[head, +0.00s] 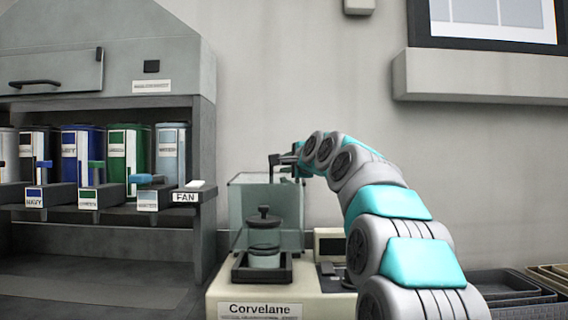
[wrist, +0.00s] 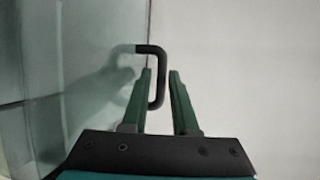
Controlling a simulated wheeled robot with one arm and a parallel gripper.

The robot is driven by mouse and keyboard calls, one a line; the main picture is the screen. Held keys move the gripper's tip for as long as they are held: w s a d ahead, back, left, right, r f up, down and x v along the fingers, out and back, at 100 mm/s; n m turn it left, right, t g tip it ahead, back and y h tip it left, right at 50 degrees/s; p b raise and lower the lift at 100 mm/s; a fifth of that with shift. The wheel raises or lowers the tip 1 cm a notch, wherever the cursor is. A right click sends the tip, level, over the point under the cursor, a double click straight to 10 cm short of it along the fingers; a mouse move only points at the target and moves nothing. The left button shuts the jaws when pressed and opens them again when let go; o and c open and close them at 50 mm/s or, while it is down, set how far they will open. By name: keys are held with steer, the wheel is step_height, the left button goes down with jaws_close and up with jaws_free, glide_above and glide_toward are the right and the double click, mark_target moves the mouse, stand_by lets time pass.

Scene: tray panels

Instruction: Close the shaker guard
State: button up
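The shaker guard (head: 240,205) is a clear, greenish panelled cover. It stands on the cream machine labelled Corvelane (head: 222,293), with its dark handle (head: 272,166) near the top. In the wrist view its clear panel (wrist: 85,45) fills the left side, and the black bent handle (wrist: 152,49) sticks out to the right. My gripper (wrist: 160,73) has its two green fingers apart, with the handle's bar between them. The bar looks closer to the left finger; I cannot tell whether they touch. In the head view my gripper (head: 285,160) is small and partly hidden by my arm.
A lidded pot (head: 264,258) sits in a dark tray on the machine. A cabinet (head: 204,120) with several coloured canisters and a FAN switch (head: 195,187) stands left. Dark trays (head: 505,285) lie at the right. A shelf (head: 480,77) juts from the wall above right.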

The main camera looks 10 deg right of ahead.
steer(key=shift+x, duration=0.75)
steer(key=shift+c, duration=0.3)
jaws_close()
stand_by(0.6)
